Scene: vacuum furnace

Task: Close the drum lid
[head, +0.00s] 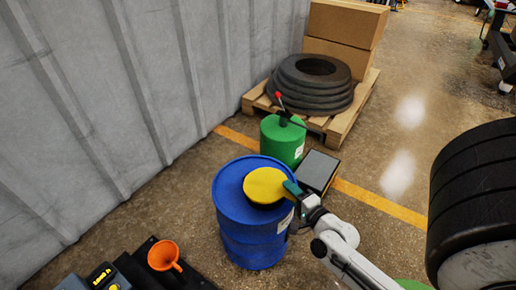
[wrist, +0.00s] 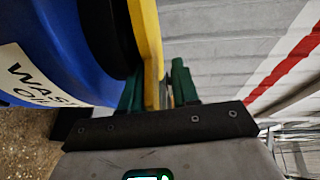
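The blue drum (head: 252,232) stands upright on the floor in the head view. Its round yellow lid (head: 266,185) lies over a black collar on the drum's top; I cannot tell whether it is fully seated. In the wrist view the drum (wrist: 50,45) carries a white label, and the lid (wrist: 148,40) shows edge-on beside the black collar (wrist: 108,40). My gripper (head: 290,188) is at the lid's right edge. In the wrist view its green fingers (wrist: 157,90) stand either side of the lid's yellow edge, with a gap visible on the right.
A green canister (head: 283,142) and a dark box (head: 317,170) stand just behind the drum. A pallet with black tyres (head: 312,88) and cartons is farther back. An orange funnel (head: 164,255) is at the lower left.

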